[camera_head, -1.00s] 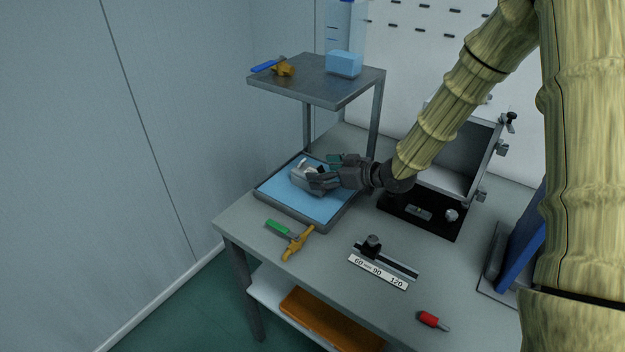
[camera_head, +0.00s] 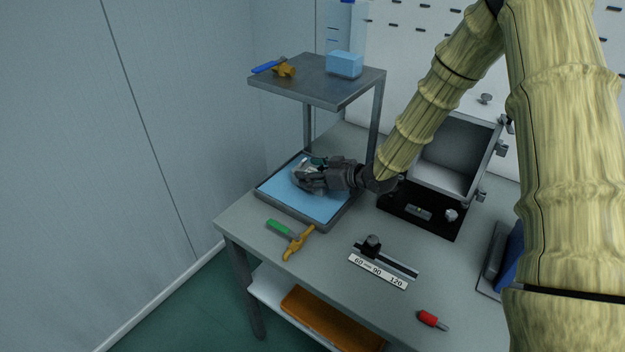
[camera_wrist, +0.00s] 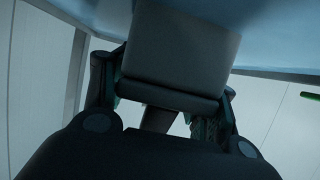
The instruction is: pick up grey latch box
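The grey latch box (camera_head: 299,176) lies on the blue surface of a tray at the back left of the table. My gripper (camera_head: 306,178) is low over the tray, and its dark fingers hide much of the box. In the wrist view the box (camera_wrist: 180,50) fills the space between my two spread fingers (camera_wrist: 165,95). The fingers stand open, one on each side of the box. Whether either finger touches it I cannot tell.
The tray (camera_head: 289,208) has a raised dark rim. A raised shelf (camera_head: 310,83) stands behind it, with a post close to my gripper. An open grey case (camera_head: 450,160) is to the right. A green-handled tool (camera_head: 283,229) and a ruler fixture (camera_head: 378,272) lie in front.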

